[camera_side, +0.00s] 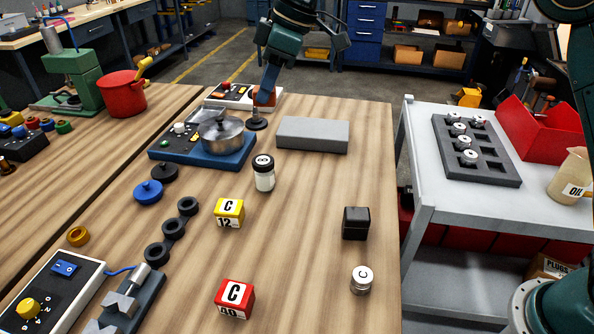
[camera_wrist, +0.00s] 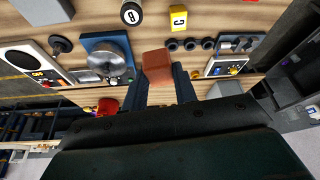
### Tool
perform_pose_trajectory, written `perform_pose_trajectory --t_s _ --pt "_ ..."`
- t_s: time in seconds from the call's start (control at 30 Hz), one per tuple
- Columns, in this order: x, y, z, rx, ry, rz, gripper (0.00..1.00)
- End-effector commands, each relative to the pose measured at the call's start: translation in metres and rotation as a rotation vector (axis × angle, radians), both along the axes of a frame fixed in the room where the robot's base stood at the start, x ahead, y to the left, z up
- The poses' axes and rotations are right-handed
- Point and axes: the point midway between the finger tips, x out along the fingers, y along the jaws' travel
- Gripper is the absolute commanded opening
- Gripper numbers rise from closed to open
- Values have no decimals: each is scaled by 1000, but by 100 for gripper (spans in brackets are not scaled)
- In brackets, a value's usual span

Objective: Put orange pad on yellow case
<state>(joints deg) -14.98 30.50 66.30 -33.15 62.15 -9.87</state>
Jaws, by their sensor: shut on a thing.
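The orange pad (camera_wrist: 157,64) is a small orange-brown block between the two fingers of my gripper (camera_wrist: 160,78) in the wrist view. In the side view my gripper (camera_side: 266,84) is above the far part of the bench, and a bit of the orange pad (camera_side: 264,101) shows at its tip. The yellow case (camera_side: 229,207) is a small box marked "C" and "12" on the wooden bench, nearer the side camera than my gripper and well apart from it. The yellow case also shows at the top of the wrist view (camera_wrist: 178,18).
A metal pot (camera_side: 221,135) on a blue base stands close to my gripper. A grey block (camera_side: 312,134), a white jar (camera_side: 263,177), a black cube (camera_side: 356,223) and a red case (camera_side: 234,297) stand on the bench. Bare wood lies right of the yellow case.

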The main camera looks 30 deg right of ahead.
Motion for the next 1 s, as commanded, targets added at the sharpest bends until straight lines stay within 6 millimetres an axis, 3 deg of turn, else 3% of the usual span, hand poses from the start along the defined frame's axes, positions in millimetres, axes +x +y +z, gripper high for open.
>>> perform_pose_trajectory --t_s 0.2,0.5,1.0 --pt "4 45 3 -1 -1 82 7" --pt "2 90 1 0 -2 164 7" --pt "0 101 1 0 0 182 7"
